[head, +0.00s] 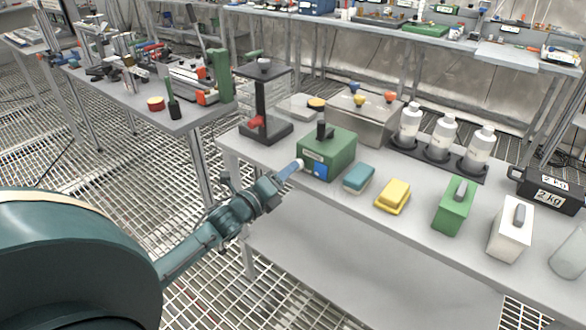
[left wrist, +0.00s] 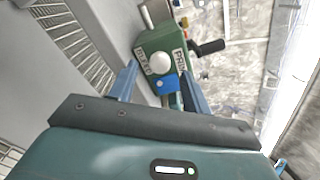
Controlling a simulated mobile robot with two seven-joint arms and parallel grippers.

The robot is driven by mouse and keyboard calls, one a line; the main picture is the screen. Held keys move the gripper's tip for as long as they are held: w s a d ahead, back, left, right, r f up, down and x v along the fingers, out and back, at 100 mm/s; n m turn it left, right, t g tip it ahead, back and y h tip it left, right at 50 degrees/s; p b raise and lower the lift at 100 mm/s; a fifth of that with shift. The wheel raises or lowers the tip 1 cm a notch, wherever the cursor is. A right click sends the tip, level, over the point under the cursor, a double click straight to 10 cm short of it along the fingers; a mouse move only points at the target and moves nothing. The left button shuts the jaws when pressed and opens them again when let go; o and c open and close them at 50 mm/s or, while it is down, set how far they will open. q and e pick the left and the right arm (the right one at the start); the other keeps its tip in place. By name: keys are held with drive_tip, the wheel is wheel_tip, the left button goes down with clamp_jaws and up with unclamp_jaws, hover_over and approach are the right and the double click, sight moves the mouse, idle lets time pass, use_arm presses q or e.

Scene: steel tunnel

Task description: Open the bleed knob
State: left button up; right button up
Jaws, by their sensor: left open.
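The green pump box (head: 327,152) stands on the grey bench, with a black handle (head: 325,131) on top. In the left wrist view, the box (left wrist: 164,40) faces me with a round white knob (left wrist: 158,63). A label reading BLEED (left wrist: 142,62) is beside the knob, and a PRIME label (left wrist: 180,61) is on the other side. A blue panel (left wrist: 168,83) lies below the knob. My left gripper (head: 285,176) is open at the box's front left side; its fingers (left wrist: 157,70) appear on either side of the knob. Contact cannot be told. My right gripper is not in view.
A teal block (head: 358,178), a yellow block (head: 394,195) and green and white weights (head: 455,204) stand to the right. A black stand (head: 265,105) is behind left. White bottles (head: 444,137) stand at the back. The bench's front edge is below my gripper.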

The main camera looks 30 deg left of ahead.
use_arm(q)
drive_tip(key=shift+w+d, duration=0.15)
drive_tip(key=shift+w, duration=1.6)
drive_tip(key=shift+c, duration=0.4)
drive_tip(key=c, duration=0.9)
